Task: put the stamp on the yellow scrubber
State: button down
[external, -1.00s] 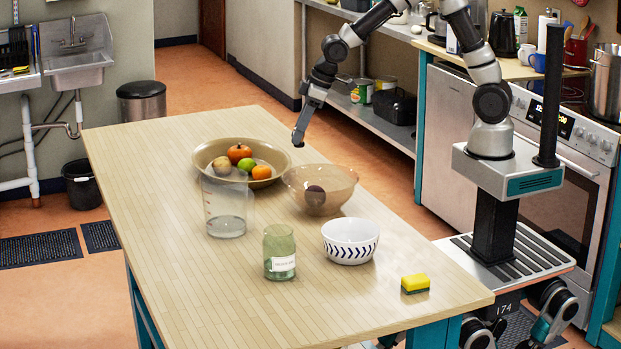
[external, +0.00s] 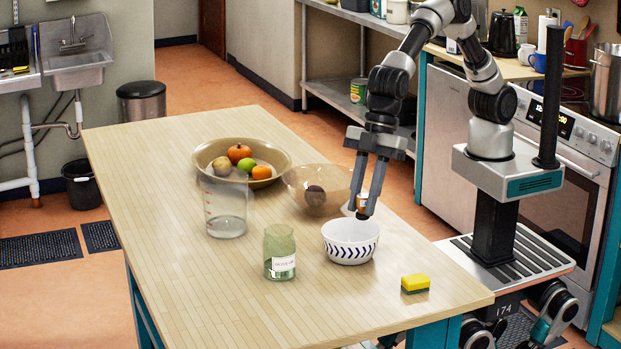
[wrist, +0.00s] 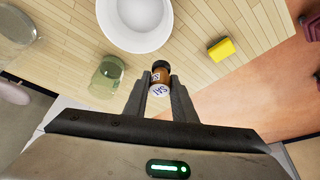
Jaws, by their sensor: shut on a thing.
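My gripper (external: 362,208) is shut on the stamp (wrist: 159,80), a small brown and white piece with a dark end and dark lettering on its pale face. In the external view the stamp (external: 361,201) shows between the fingertips, just above and behind the patterned bowl's rim. The yellow scrubber (external: 415,283), a yellow block with a dark green underside, lies on the table near its right front corner, to the right of and nearer than my gripper. It also shows in the wrist view (wrist: 221,49), to the upper right of the stamp, with nothing on it.
The white patterned bowl (external: 350,243) stands close below my gripper. A green jar (external: 280,252), a clear measuring jug (external: 226,212), a translucent bowl (external: 318,190) and a fruit bowl (external: 215,150) stand further left. The table (external: 350,300) is clear around the scrubber.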

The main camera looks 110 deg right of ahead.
jog(key=s+a+n, duration=0.3)
jog(key=s+a, duration=0.3)
jog(key=a, duration=0.7)
send_over(414, 282)
jog(key=s+d, duration=0.1)
jog(key=shift+g+y, duration=0.3)
jog(key=shift+g, duration=0.1)
notch_tip(414, 282, down, 5)
jog(key=shift+s+d+f, duration=0.1)
jog(key=shift+s, duration=0.05)
jog(key=shift+f, duration=2.2)
jog(key=shift+f+b, duration=0.15)
jog(key=shift+b, duration=0.15)
jog(key=c, duration=1.5)
grip_release()
jog(key=shift+o, duration=0.2)
